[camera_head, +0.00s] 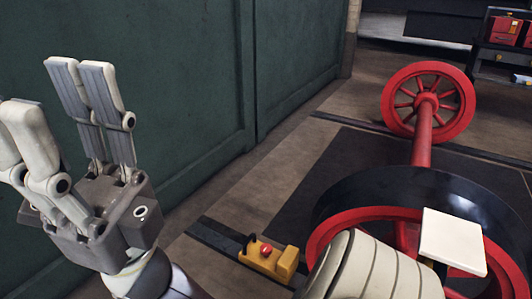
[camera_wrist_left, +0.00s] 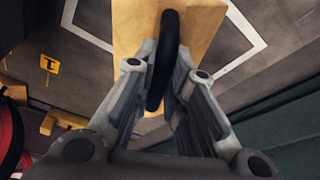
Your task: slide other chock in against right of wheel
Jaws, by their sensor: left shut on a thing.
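In the left wrist view my left gripper (camera_wrist_left: 160,85) is shut on the black handle (camera_wrist_left: 166,55) of a yellow chock (camera_wrist_left: 205,15). The chock's lower side is hidden. Another yellow chock (camera_head: 270,258), with a red knob, sits on the dark rail at the left of the near red wheel (camera_head: 330,228). The near wheel has a black tread and is partly covered by a pale arm link of mine. A raised, open, empty gripper (camera_head: 65,80) at the left of the head view does not match the holding one, so I take it for my right.
A dark green panel wall (camera_head: 180,90) runs along the left. A red axle (camera_head: 421,140) joins the near wheel to a far red wheel (camera_head: 428,100). A white square plate (camera_head: 453,240) stands before the near wheel. The wrist view shows a yellow floor mark (camera_wrist_left: 48,65) and white lines.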

